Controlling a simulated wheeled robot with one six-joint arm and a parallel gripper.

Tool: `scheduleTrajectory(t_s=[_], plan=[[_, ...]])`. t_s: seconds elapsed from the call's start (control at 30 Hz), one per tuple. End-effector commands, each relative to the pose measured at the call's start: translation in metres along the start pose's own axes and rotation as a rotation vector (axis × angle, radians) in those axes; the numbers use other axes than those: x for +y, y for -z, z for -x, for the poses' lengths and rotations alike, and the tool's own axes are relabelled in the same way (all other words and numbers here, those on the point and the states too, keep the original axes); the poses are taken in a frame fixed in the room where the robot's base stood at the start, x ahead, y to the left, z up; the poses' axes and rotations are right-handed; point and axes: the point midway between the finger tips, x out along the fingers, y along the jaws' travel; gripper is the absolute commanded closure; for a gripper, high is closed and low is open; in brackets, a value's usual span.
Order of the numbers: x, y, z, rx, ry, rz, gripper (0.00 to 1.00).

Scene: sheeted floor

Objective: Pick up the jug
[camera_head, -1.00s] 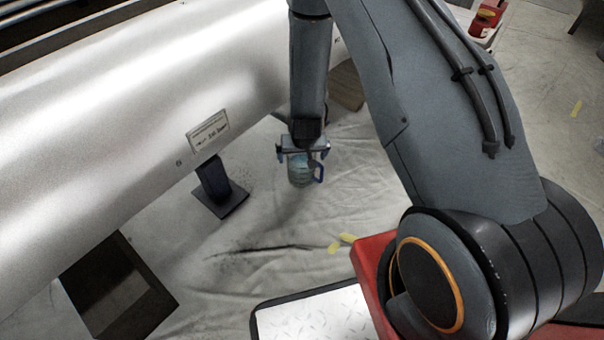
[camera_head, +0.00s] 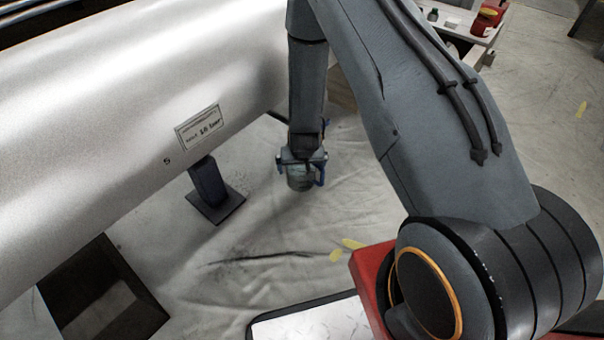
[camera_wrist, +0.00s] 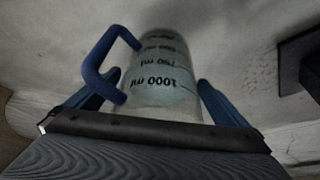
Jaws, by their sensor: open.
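The jug is a clear measuring jug with dark volume marks and a blue handle. In the wrist view the jug (camera_wrist: 160,75) stands between my gripper's two blue fingers, with its handle to the left. My gripper (camera_wrist: 158,100) is open around it, and I cannot tell whether a finger touches it. In the head view the jug (camera_head: 299,180) shows just below my gripper (camera_head: 301,165), on or near the sheeted floor. My gripper hides its upper part.
A large silver cylinder (camera_head: 120,110) lies along the left, with a dark support stand (camera_head: 212,195) under it. A dark open box (camera_head: 100,295) is at lower left. A low table with red items (camera_head: 485,22) stands at upper right. Sheeted floor in front of the jug is mostly clear.

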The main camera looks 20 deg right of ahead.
Motion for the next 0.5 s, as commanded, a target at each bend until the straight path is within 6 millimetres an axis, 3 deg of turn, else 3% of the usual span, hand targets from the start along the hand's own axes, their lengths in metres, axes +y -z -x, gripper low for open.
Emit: scheduleTrajectory(t_s=[0.17, 0.5], plan=[[0.0002, 0.0003, 0.001, 0.0, 0.0, 0.0, 0.02], [0.0002, 0.0001, 0.001, 0.0, 0.0, 0.0, 0.59]])
